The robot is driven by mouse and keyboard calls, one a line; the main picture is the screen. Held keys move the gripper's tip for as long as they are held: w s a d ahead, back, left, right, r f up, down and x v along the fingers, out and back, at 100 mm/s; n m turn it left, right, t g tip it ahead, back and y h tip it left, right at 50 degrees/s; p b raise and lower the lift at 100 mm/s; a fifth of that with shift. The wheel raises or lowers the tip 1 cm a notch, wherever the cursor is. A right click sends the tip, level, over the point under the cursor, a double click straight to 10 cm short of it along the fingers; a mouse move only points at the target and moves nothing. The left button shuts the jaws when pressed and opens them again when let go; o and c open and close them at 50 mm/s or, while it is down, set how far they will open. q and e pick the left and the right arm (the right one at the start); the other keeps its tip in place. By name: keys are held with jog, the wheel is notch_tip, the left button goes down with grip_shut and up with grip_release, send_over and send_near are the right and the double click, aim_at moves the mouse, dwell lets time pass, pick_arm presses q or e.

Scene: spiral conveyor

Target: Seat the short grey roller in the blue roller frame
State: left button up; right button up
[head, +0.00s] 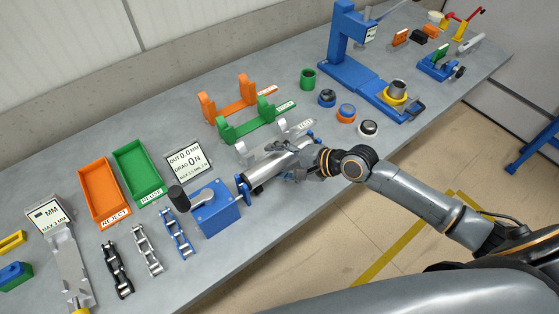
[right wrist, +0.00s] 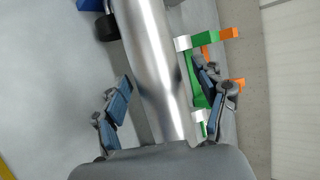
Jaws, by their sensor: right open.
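The grey metal roller (head: 264,172) lies slantwise near the table's front edge. Blue end parts of the roller frame (head: 243,188) show at its left end and near my gripper at the right. I cannot tell if the roller is fully seated. My right gripper (head: 292,170) is at the roller's right part. In the right wrist view the roller (right wrist: 155,60) runs between the spread fingers of the gripper (right wrist: 160,98), with gaps on both sides. The gripper is open, and its palm hides the roller's near end. My left gripper is not in view.
Behind the roller are a grey TEST cradle (head: 243,151), a green cradle (head: 237,131) and an orange cradle (head: 225,109). A blue box with a black knob (head: 215,212) stands close to the left. Several rings (head: 367,128) lie to the right. Reject (head: 84,175) and reuse (head: 122,157) trays are at left.

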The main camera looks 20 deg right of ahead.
jog(key=shift+d+f, duration=0.1)
jog(key=v, duration=1.2)
jog(key=shift+w, duration=0.1)
